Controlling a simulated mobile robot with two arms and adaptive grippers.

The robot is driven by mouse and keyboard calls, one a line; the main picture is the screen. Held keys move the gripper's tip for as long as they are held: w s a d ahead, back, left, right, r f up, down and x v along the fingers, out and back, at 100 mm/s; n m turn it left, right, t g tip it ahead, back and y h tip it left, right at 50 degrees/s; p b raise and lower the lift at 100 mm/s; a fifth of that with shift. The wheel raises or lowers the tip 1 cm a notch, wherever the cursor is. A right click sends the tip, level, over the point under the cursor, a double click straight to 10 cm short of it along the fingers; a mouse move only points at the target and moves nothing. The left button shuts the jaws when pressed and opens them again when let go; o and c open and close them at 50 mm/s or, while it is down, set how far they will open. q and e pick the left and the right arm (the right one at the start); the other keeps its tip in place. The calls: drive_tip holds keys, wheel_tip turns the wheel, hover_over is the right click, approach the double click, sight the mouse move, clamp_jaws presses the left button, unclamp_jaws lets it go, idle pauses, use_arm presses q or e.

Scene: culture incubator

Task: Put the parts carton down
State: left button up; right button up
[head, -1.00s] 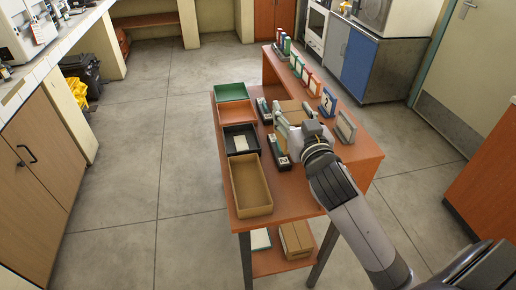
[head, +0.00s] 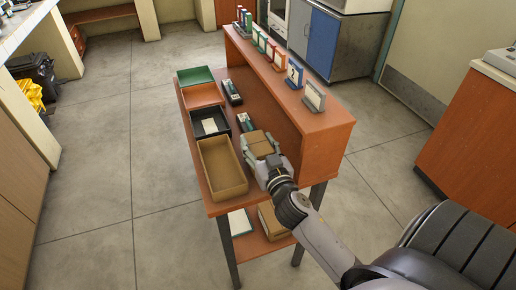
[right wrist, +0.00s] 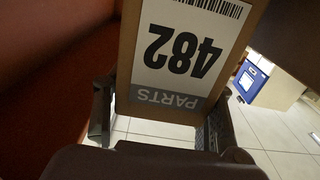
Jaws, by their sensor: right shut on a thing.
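The parts carton (head: 257,143) is a small brown box in my right gripper (head: 268,163), at the near end of the orange table, just right of the tan tray (head: 222,168). In the right wrist view the carton (right wrist: 128,60) shows a white label reading "482" and "PARTS", upside down. The right gripper's (right wrist: 160,125) fingers are shut on either side of it. I cannot tell whether the carton touches the table top. My left gripper is out of view.
Green (head: 195,76), orange (head: 203,95) and black (head: 209,122) trays line the table's left side; the black one holds something white. Dark boxes (head: 232,92) (head: 246,122) stand on the table top. A raised shelf (head: 300,112) with several upright signs runs along the right.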

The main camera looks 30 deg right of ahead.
drive_tip(key=shift+f, duration=0.4)
drive_tip(key=shift+f, duration=0.1)
drive_tip(key=o, duration=1.3)
drive_tip(key=shift+o, duration=0.2)
